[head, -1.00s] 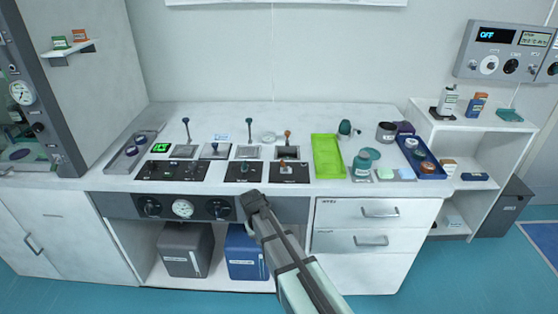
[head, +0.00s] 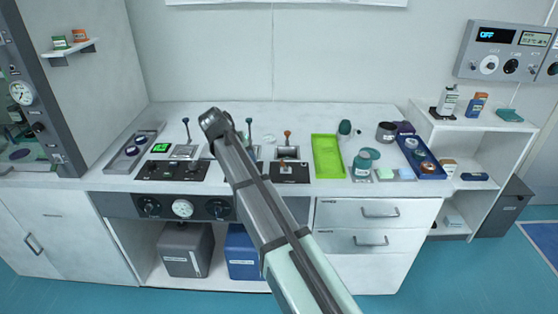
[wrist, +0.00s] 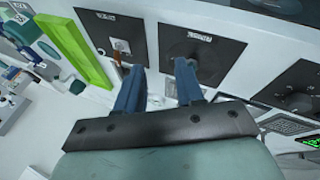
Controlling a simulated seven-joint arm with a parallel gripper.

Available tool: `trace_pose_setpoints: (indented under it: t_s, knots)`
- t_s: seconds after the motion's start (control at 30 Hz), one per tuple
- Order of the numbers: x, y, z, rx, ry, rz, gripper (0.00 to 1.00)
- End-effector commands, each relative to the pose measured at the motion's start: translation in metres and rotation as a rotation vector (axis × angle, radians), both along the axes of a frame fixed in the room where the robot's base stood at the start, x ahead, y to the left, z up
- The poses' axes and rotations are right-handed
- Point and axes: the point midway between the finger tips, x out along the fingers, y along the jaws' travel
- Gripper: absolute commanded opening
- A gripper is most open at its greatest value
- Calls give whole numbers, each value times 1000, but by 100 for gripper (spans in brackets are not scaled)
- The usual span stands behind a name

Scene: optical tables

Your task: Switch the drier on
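No label naming the drier is readable. In the head view my arm hides the gripper and the middle panel. A wall unit (head: 505,55) at the right has a display (head: 496,36) reading OFF.
Several upright levers stand behind. A lime green tray (head: 326,155) and a blue tray (head: 421,157) are at right. The bench's back strip is clear.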

Motion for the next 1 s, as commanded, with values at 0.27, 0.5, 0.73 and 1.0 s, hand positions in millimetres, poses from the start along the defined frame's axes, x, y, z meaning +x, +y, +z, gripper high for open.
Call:
trace_pose_setpoints:
  t_s: [0.27, 0.5, 0.73, 1.0]
  knots:
    - [21, -43, 55, -86, -94, -122, 37]
    - [29, -55, 41, -92, -98, -130, 37]
    - [44, -73, 9, -91, -96, -129, 37]
    - [61, -94, -28, -91, -95, -129, 37]
